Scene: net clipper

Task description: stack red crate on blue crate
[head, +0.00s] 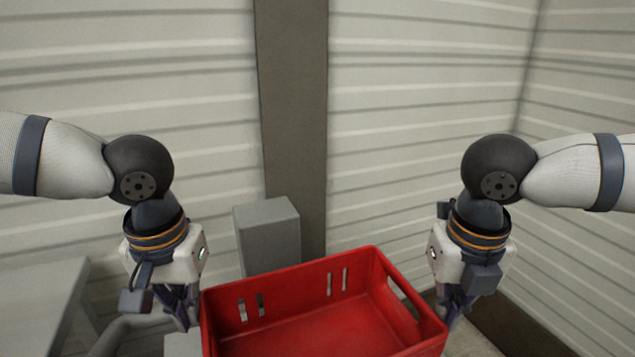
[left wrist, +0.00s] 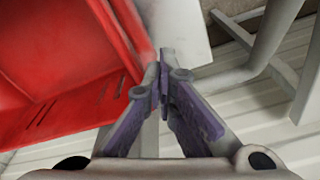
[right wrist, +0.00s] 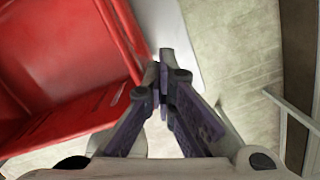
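The red crate (head: 300,300) is open-topped with slots in its walls, turned at an angle at the bottom of the head view, its near part cut off. My left gripper (head: 188,318) is at its far left corner, and my right gripper (head: 452,312) is beside its near right corner. In the left wrist view the fingertips (left wrist: 160,75) are together beside the crate's corner (left wrist: 135,40). The right wrist view shows the fingertips (right wrist: 161,75) together beside the crate (right wrist: 115,45) too. I cannot tell whether they touch it. No blue crate is in view.
A grey box-like block (head: 267,235) stands behind the crate. A pale table or bench (head: 45,295) is at the left. Ribbed pale walls (head: 430,120) and a dark post (head: 292,100) close off the back.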

